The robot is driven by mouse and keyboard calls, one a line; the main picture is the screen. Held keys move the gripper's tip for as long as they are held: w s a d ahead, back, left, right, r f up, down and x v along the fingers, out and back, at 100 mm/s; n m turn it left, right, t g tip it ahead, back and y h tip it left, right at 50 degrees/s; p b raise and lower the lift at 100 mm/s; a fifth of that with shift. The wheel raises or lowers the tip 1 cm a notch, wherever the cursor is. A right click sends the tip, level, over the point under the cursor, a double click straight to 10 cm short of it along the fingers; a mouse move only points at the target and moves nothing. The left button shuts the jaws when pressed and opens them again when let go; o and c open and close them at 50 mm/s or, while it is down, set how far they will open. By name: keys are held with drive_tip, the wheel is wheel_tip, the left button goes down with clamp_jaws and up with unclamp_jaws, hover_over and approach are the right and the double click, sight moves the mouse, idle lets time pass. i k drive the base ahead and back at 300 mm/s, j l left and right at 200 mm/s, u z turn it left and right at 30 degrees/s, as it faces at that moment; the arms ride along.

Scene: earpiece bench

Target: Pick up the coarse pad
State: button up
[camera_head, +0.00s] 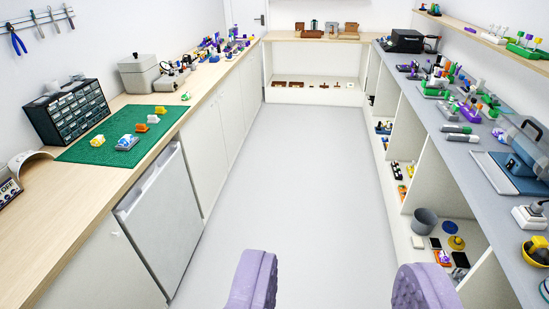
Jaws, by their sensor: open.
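My gripper (337,283) shows at the bottom edge as two purple, padded fingers set wide apart. It is open, with only bare floor visible between the fingers. It is above the aisle, apart from both benches. I cannot make out for certain which thing is the coarse pad. Small flat things lie on the low right shelf, among them a black one (460,259), a white one (417,242) and a yellow round one (456,243). They are too small to identify.
The left wooden bench (72,204) holds a green mat (90,152) with several small yellow, orange and blue-white things, and a drawer cabinet (70,110). The right grey bench (510,250) is crowded with tools and colourful parts. The floor (300,190) between them is clear.

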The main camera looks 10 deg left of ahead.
sight(140, 128)
drive_tip(key=i+u, duration=0.15)
drive_tip(key=i, duration=0.4)
drive_tip(key=i+u, duration=0.1)
drive_tip(key=i, duration=0.5)
drive_tip(key=i+u, duration=0.15)
drive_tip(key=i, duration=0.4)
drive_tip(key=i+l+u, duration=0.15)
drive_tip(key=i, duration=0.45)
drive_tip(key=i+l+u, duration=0.15)
drive_tip(key=i, duration=0.4)
drive_tip(key=i+j+u, duration=0.1)
drive_tip(key=i+u, duration=0.25)
drive_tip(key=i, duration=0.25)
drive_tip(key=i+u, duration=0.4)
drive_tip(key=i, duration=0.2)
drive_tip(key=i+l+u, duration=0.35)
drive_tip(key=i, duration=0.2)
